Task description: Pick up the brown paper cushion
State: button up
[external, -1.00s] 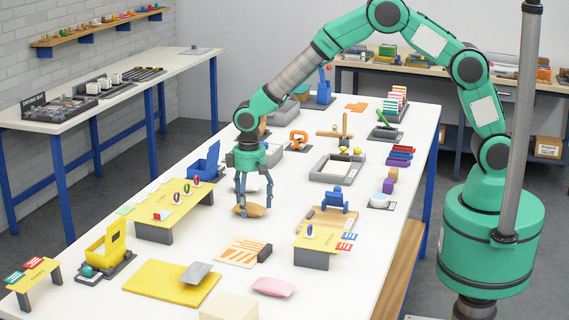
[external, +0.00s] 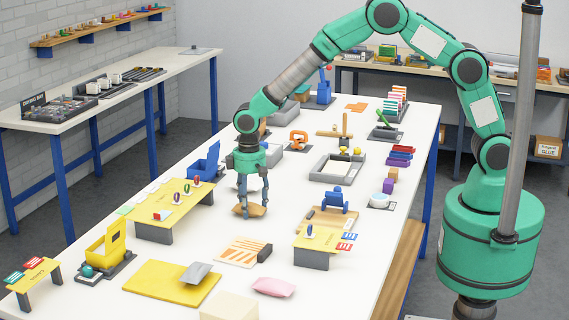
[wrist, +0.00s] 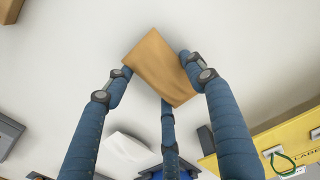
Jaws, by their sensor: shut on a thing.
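The brown paper cushion (wrist: 160,68) is a small tan pillow shape, seen between my fingertips in the wrist view. In the external view the cushion (external: 249,211) is at or just above the white table top, in the middle of the table. My gripper (external: 250,208) points straight down and is shut on the cushion. In the wrist view my gripper (wrist: 157,75) has blue fingers on the left and right edges of the cushion, with a third finger below it. The cushion's underside is hidden, so I cannot tell if it touches the table.
A yellow label stand (external: 174,205) is close on the left. A white cushion shape (wrist: 130,150) lies behind the gripper. A board with orange stripes (external: 243,251), a pink cushion (external: 273,287) and a yellow mat (external: 172,283) lie nearer the front. Bare table surrounds the gripper.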

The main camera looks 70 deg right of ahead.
aim_at(250, 204)
jog(key=shift+r+p, duration=0.75)
jog(key=shift+r, duration=4.25)
